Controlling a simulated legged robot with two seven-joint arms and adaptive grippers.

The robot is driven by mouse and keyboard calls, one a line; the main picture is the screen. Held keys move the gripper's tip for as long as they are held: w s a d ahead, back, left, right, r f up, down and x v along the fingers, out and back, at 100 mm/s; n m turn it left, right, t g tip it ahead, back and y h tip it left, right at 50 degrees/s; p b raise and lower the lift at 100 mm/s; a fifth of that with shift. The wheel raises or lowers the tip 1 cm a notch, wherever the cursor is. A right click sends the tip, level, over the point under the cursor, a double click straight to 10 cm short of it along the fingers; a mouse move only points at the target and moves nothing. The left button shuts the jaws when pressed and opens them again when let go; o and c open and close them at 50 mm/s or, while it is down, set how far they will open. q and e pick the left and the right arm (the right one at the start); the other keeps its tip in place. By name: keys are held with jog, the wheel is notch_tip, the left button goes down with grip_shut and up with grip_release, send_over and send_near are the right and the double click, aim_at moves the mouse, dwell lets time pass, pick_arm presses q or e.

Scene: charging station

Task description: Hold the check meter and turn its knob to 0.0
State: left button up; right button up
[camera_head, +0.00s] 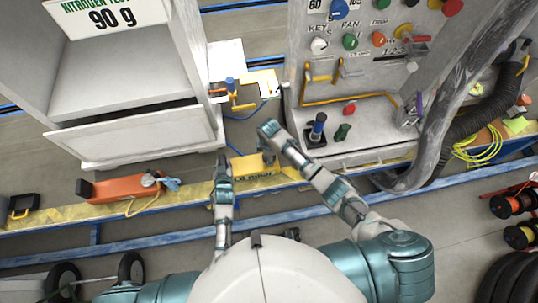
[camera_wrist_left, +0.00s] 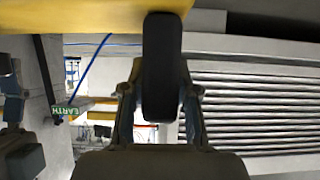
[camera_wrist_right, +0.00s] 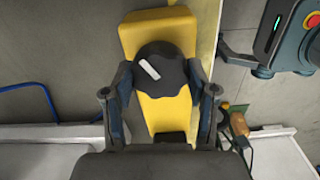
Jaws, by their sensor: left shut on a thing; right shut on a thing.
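The check meter is a yellow box (camera_wrist_right: 158,35) with a round black knob (camera_wrist_right: 175,75) on its face. The knob's white mark lies slanted, from upper left to lower right in the right wrist view; no scale is readable. My right gripper (camera_wrist_right: 160,95) is shut on the knob, one finger at each side. My left gripper (camera_wrist_left: 160,100) is shut on a black handle (camera_wrist_left: 162,65) beside the meter's yellow body (camera_wrist_left: 70,15). In the head view the meter (camera_head: 250,162) shows between my left gripper (camera_head: 222,160) and my right gripper (camera_head: 268,132), partly hidden.
A panel cabinet (camera_head: 370,70) with coloured knobs stands at the upper right, with a thick grey hose (camera_head: 440,130) in front. A white cabinet (camera_head: 120,70) is at the upper left. A blue-railed yellow ledge (camera_head: 60,215) carries an orange tool (camera_head: 120,188). Cable reels (camera_head: 505,205) lie right.

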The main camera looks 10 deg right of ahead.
pick_arm(q)
jog(key=shift+f, duration=0.1)
pick_arm(e)
jog(key=o, duration=1.1)
jog(key=shift+o, duration=0.2)
jog(key=shift+r, duration=0.1)
pick_arm(q)
jog(key=shift+s, duration=0.1)
pick_arm(e)
notch_tip(320, 180, up, 12)
pick_arm(q)
jog(key=o, duration=1.1)
